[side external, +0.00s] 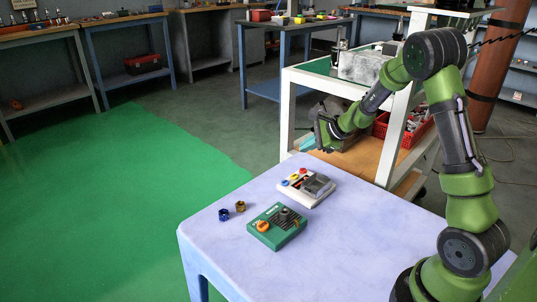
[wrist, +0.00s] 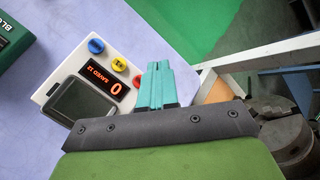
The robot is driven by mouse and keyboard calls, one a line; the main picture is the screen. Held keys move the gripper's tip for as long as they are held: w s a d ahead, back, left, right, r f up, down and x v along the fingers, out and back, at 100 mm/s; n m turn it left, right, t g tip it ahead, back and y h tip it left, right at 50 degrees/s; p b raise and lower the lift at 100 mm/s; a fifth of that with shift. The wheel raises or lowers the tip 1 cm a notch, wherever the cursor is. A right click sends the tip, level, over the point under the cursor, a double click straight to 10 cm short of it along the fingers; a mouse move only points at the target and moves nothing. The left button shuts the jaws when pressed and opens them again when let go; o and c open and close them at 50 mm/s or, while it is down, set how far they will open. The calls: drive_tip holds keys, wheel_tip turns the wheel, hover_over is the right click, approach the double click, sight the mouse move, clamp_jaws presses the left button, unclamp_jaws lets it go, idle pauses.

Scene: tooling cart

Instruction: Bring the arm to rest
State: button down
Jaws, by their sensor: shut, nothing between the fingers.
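My arm is raised over the far side of the pale table (side external: 215,265). My gripper (side external: 306,143) hangs in the air near the table's far edge, beyond and above the white box. In the wrist view the teal fingers (wrist: 165,72) are together with nothing between them. They appear beside the white box (wrist: 122,60) with its blue, yellow and red buttons, its lit display and a dark grey panel. The white box also shows in the side view (side external: 297,191). I see no contact between the fingers and anything.
A green box (side external: 268,236) with an orange knob sits nearer on the table. A blue ring (side external: 224,214) and a brass ring (side external: 240,206) stand left of the boxes. A white-framed cart (side external: 287,120) with a red bin stands behind the gripper. The table's left end is clear.

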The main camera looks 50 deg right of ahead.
drive_tip(key=shift+s+a+f+n+g+y, duration=0.15)
drive_tip(key=shift+s+a+f+n+g, duration=0.2)
drive_tip(key=shift+s+a, duration=0.2)
drive_tip(key=shift+s+a+f+n+g+y, duration=0.15)
drive_tip(key=shift+s+a+f+n, duration=0.05)
drive_tip(key=shift+s+a+n, duration=0.25)
drive_tip(key=s+a+r+n, duration=0.8)
drive_tip(key=s+a+n, duration=0.1)
drive_tip(key=s, duration=0.2)
drive_tip(key=s+a+r+n, duration=0.8)
drive_tip(key=s+a+n, duration=0.2)
drive_tip(key=s, duration=0.1)
drive_tip(key=shift+g, duration=0.4)
